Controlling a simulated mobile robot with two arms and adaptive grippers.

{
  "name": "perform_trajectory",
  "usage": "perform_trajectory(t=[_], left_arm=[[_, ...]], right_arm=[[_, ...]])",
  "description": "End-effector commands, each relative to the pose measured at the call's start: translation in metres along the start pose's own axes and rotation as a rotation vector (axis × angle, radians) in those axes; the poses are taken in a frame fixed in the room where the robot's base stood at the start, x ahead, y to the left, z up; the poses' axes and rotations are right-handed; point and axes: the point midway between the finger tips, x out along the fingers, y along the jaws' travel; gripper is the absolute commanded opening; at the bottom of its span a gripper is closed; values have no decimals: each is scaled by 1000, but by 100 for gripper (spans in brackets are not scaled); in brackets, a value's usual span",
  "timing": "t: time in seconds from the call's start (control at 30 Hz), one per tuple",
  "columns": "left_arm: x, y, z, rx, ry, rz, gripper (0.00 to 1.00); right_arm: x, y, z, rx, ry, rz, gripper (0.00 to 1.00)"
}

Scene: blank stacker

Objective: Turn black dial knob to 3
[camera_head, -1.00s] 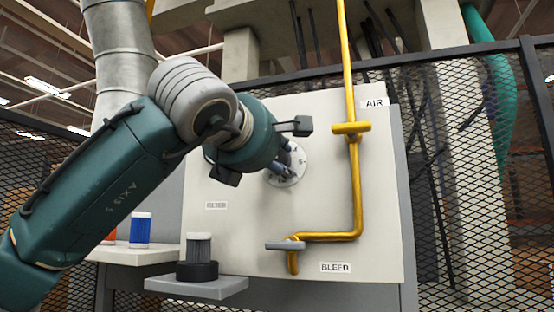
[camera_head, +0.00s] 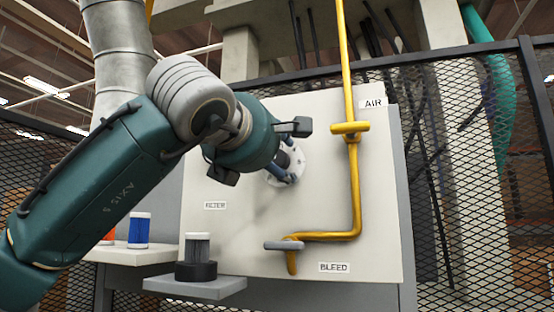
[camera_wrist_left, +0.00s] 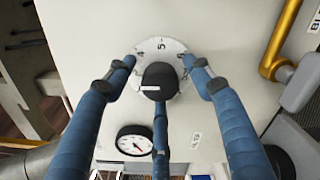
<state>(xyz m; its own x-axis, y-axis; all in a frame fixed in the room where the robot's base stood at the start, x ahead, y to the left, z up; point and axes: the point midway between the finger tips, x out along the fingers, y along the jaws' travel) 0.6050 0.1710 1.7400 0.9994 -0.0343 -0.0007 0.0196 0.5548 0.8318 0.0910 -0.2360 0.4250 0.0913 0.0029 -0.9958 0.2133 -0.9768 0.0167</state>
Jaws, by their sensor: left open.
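The black dial knob (camera_wrist_left: 160,80) sits on a round white dial plate (camera_wrist_left: 172,47) on the pale panel, with a "5" readable on the plate. In the head view the knob (camera_head: 284,159) shows dark, partly covered by my gripper. My left gripper (camera_wrist_left: 160,66) has its blue fingers spread around the knob, with two tips over the plate's sides and a third below. I cannot tell whether any finger touches the knob.
A yellow pipe (camera_head: 355,190) with a valve handle (camera_head: 350,128) labelled AIR and a grey BLEED handle (camera_head: 284,245) stands right of the dial. A filter (camera_head: 197,255) stands on a low shelf (camera_head: 198,288). A round gauge (camera_wrist_left: 133,143) shows in the wrist view.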

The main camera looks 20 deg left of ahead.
Motion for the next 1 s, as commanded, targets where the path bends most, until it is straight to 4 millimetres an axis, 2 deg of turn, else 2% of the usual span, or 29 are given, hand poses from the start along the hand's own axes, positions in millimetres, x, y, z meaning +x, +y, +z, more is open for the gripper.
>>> perform_trajectory(t=[0.17,0.4,0.6,0.77,1.0], left_arm=[[-25,2,0,1,-3,5,52],[-78,1,1,1,-4,5,52],[-108,1,1,1,-4,3,52],[-117,0,0,0,-1,2,52],[-118,0,1,0,-2,2,52]], right_arm=[[0,0,0,0,0,0,40],[0,-1,0,0,0,-1,40],[0,-1,0,1,0,-1,40],[0,-1,0,1,0,-1,40],[0,-1,0,1,0,-1,40]])
